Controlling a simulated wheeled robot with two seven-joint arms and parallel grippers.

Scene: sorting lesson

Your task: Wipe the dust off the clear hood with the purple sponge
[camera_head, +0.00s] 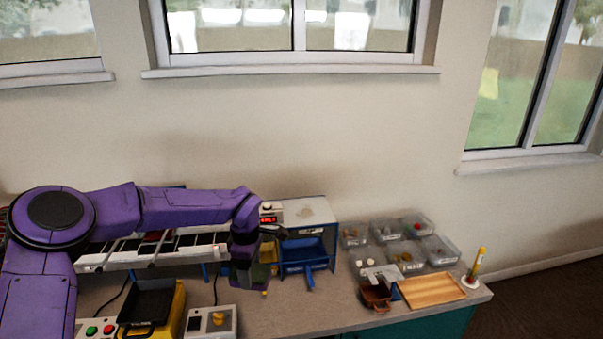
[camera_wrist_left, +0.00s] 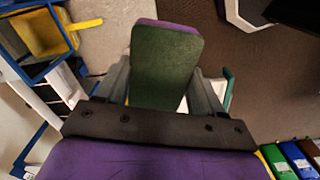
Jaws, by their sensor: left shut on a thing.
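My left gripper (camera_head: 247,280) hangs over the bench, in front of the blue-framed sorting unit. In the left wrist view the sponge (camera_wrist_left: 165,65), with a dark green face and a purple edge, stands out between the two fingers (camera_wrist_left: 160,90), which are shut on it. In the head view the gripper mostly hides the sponge. A pale box-like top (camera_head: 318,208) with a faint brownish patch stands behind and right of the gripper; I cannot tell whether this is the clear hood. My right gripper is not in view.
A blue bin (camera_head: 303,250) sits under the pale top. Several clear tubs (camera_head: 388,232) stand to the right, with a brown container (camera_head: 376,296) and a wooden tray (camera_head: 432,290) in front. A black-and-yellow box (camera_head: 150,308) and a control box (camera_head: 211,322) stand at front left.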

